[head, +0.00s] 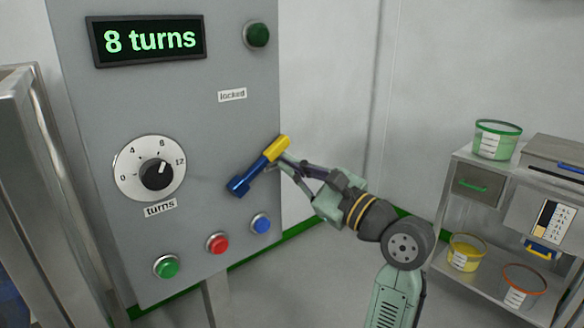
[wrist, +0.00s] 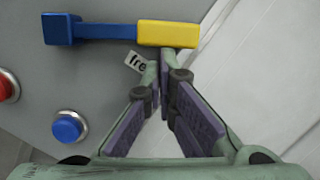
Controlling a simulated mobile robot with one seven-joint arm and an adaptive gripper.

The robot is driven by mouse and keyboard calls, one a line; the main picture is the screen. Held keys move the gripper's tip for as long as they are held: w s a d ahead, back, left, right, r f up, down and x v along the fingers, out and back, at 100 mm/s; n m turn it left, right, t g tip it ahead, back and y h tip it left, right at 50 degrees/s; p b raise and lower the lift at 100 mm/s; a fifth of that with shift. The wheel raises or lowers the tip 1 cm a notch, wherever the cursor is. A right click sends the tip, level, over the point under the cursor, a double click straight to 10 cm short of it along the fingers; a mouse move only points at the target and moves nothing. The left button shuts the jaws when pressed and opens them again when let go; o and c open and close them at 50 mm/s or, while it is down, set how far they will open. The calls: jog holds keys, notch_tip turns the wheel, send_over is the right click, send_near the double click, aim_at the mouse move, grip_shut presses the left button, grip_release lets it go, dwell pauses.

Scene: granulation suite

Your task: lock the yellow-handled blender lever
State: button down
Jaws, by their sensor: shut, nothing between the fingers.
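The blender lever (head: 258,170) is on the right part of the grey panel, with a blue pivot block and arm and a yellow handle (head: 277,148). It slants up to the right in the head view. In the wrist view the yellow handle (wrist: 167,34) lies just beyond my fingertips. A "locked" label (head: 232,95) is on the panel above the lever. A partly hidden label reading "fre" (wrist: 137,61) shows beside the fingers. My gripper (head: 283,163) is shut and empty, its tips close to the handle's lower side; I cannot tell whether they touch. It also shows in the wrist view (wrist: 159,68).
The panel has a display (head: 149,39) reading "8 turns", a turns dial (head: 155,172), a dark green lamp (head: 257,35), and green (head: 166,266), red (head: 217,242) and blue (head: 261,223) buttons. A steel cart (head: 452,195) with tubs stands at the right.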

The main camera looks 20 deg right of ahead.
aim_at(282, 150)
jog(key=shift+r, duration=0.25)
jog(key=shift+s+a+r+n+g+y+p, duration=0.1)
jog(key=shift+a+r+n+g+y+p, duration=0.1)
jog(key=shift+r+n+p, duration=0.6)
jog(key=shift+s+a+r+n+g+y+p, duration=0.1)
jog(key=shift+a+r+n+g+y+p, duration=0.1)
jog(key=shift+r+n+p, duration=0.6)
jog(key=n, duration=0.1)
jog(key=a+r+n+p, duration=0.1)
jog(key=n, duration=0.1)
jog(key=shift+s+r+n+g, duration=0.2)
jog(key=shift+n+g, duration=0.1)
jog(key=shift+g, duration=0.1)
jog(key=a+r+n+p, duration=0.1)
jog(key=a+r+n, duration=0.1)
jog(key=n, duration=0.1)
jog(key=shift+s+g+p, duration=0.3)
jog(key=shift+g+p, duration=0.05)
jog(key=shift+g, duration=0.05)
jog(key=shift+s+a+r+n+g+p, duration=0.2)
jog(key=shift+a+n, duration=0.3)
jog(key=shift+n, duration=0.25)
jog(key=shift+s+a+r+n+g+p, duration=0.1)
jog(key=shift+s+a+r+n+p, duration=0.1)
jog(key=shift+a+n, duration=0.4)
jog(key=shift+d, duration=0.15)
jog(key=shift+w, duration=0.15)
